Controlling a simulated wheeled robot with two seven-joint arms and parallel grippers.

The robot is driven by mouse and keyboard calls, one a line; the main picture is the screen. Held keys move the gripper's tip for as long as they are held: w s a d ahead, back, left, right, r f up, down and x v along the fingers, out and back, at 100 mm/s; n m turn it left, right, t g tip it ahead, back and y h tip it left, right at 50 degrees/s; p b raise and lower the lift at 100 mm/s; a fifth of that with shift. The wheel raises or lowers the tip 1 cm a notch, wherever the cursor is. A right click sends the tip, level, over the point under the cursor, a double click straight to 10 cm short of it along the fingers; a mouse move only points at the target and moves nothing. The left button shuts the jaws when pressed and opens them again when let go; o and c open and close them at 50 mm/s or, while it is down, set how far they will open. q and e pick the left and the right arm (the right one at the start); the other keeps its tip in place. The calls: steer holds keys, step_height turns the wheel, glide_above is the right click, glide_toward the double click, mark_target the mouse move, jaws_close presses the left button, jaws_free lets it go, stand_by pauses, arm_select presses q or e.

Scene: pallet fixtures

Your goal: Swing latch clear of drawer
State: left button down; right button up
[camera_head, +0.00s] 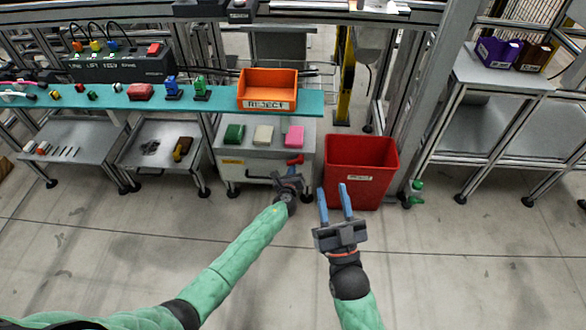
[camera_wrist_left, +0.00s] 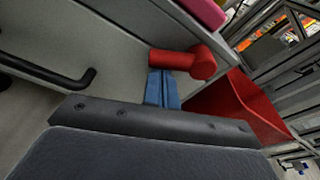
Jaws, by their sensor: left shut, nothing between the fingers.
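The red latch (camera_head: 295,159) sits at the right end of the grey drawer front (camera_head: 245,171), under the teal bench. In the left wrist view the latch (camera_wrist_left: 180,61) is a red bar with a rounded knob at its right end. My left gripper (camera_head: 292,173) is shut and empty. Its blue fingertips (camera_wrist_left: 161,84) are right at the latch's lower side; whether they touch cannot be told. The drawer's black handle (camera_wrist_left: 75,82) shows to the left in the wrist view. My right gripper (camera_head: 335,194) is open and empty, in front of the red bin.
A red bin (camera_head: 358,178) stands just right of the drawer cabinet. Green, cream and pink blocks (camera_head: 264,134) lie on the cabinet top. An orange reject tray (camera_head: 267,90) sits on the teal bench (camera_head: 215,103) above. The floor in front is clear.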

step_height(320, 180, down, 23)
steer(key=a+g+h+p, duration=0.1)
steer(key=g+h+p, duration=0.1)
steer(key=g, duration=0.6)
arm_select(q)
steer(key=m+p, duration=0.1)
steer(key=a+r+m+y+p, duration=0.1)
steer(key=shift+r+m, duration=0.3)
steer(key=shift+m, duration=0.1)
arm_select(e)
steer(key=s+f+g, duration=0.4)
steer(key=s+f, duration=0.3)
steer(key=f, duration=0.3)
steer(key=s+d+f+g+h, duration=0.1)
steer(key=s+f+g, duration=0.3)
steer(key=s+f, duration=0.3)
step_height(320, 180, down, 4)
steer(key=shift+s+d+r+m+g, duration=0.1)
steer(key=shift+s+d+m+g, duration=0.1)
steer(key=shift+m+g, duration=0.1)
